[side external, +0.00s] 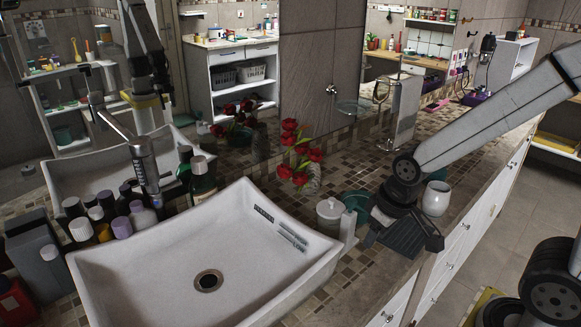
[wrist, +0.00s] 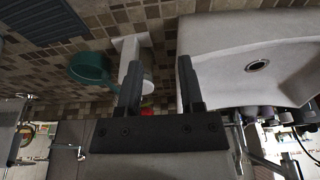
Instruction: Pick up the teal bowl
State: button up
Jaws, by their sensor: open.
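The teal bowl (side external: 357,202) stands on the tiled counter behind the white containers, partly hidden by them and by my gripper. It also shows in the wrist view (wrist: 91,70), left of both fingers and apart from them. My gripper (side external: 384,212) is low over the counter, right of the bowl in the side view. In the wrist view my gripper (wrist: 160,85) has its two dark fingers spread, with nothing held between them.
A lidded white jar (side external: 329,214) and a slim white container (side external: 348,229) stand beside the bowl. A dark ribbed tray (side external: 409,236) lies near the counter's front edge. A white cup (side external: 436,198), red flowers (side external: 297,152) and a large white sink (side external: 215,245) are nearby.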

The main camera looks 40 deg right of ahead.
jog(key=w+d+r+m, duration=0.1)
jog(key=w+d+m, duration=0.5)
jog(key=d+m, duration=0.35)
jog(key=w+d+r+m, duration=0.1)
jog(key=w+d+m, duration=0.5)
jog(key=d+m, duration=0.4)
notch_tip(320, 180, down, 8)
jog(key=d, duration=0.1)
jog(key=shift+f+g, duration=0.2)
jog(key=shift+g, duration=0.2)
jog(key=shift+w+f+n, duration=0.1)
jog(key=shift+w+n, duration=0.05)
jog(key=shift+n, duration=0.1)
jog(key=shift+w+f, duration=0.15)
jog(key=shift+f, duration=1)
